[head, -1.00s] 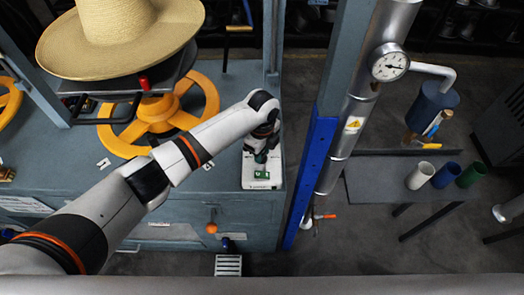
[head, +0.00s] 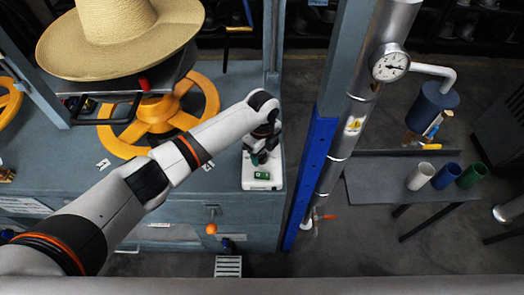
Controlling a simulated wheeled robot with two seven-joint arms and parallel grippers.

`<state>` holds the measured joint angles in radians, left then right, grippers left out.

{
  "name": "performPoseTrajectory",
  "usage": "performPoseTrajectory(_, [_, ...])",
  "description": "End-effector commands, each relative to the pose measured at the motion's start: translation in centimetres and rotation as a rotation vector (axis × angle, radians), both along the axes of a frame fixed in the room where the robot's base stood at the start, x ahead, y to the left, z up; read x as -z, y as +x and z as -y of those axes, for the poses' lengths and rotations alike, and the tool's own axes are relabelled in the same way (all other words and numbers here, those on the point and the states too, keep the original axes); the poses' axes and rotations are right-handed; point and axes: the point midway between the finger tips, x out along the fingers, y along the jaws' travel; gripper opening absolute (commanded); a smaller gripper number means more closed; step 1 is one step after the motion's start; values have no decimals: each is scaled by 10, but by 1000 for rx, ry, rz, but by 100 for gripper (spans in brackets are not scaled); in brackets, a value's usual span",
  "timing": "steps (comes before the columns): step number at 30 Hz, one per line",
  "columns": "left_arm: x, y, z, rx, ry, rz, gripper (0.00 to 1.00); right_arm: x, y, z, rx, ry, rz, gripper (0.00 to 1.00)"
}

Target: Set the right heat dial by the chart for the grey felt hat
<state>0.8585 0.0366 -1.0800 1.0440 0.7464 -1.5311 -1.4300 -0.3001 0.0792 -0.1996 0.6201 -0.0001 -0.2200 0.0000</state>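My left arm reaches across the bench from the lower left. Its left gripper (head: 262,157) points down at a white dial box (head: 263,183) at the bench's right end. The wrist hides the upper part of the box and most of the gripper. A small green display (head: 262,174) shows on the box's front part; its reading is too small to tell. Whether the fingers are closed on a knob cannot be seen. A straw-coloured wide-brimmed hat (head: 118,30) sits on the press at the upper left. No grey felt hat or chart can be made out. My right gripper is not in view.
A yellow handwheel (head: 207,92) stands under the hat, near my forearm. A blue post (head: 310,180) and a silver pipe with a gauge (head: 390,66) rise right of the bench. A dark side table (head: 385,180) holds white, blue and green cups. An orange knob (head: 211,229) sits on the bench front.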

Motion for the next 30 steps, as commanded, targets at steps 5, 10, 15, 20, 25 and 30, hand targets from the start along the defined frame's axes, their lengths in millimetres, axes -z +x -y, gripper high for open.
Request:
performPoseTrajectory(5, [0, 0, 0, 0, 1, -1, 53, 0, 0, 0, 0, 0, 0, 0])
performPoseTrajectory(10, [-13, 0, 0, 1, -1, 2, 53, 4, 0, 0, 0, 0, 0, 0])
performPoseTrajectory(15, [-46, 1, 0, 2, -2, 4, 53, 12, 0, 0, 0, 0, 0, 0])
performPoseTrajectory(20, [-81, 1, 0, 2, -2, 4, 53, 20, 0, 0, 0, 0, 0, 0])
performPoseTrajectory(25, [-107, 0, 0, 0, -1, 2, 53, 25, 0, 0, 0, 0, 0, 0])
performPoseTrajectory(30, [-119, 0, 0, 0, 0, 0, 53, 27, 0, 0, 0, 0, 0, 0])
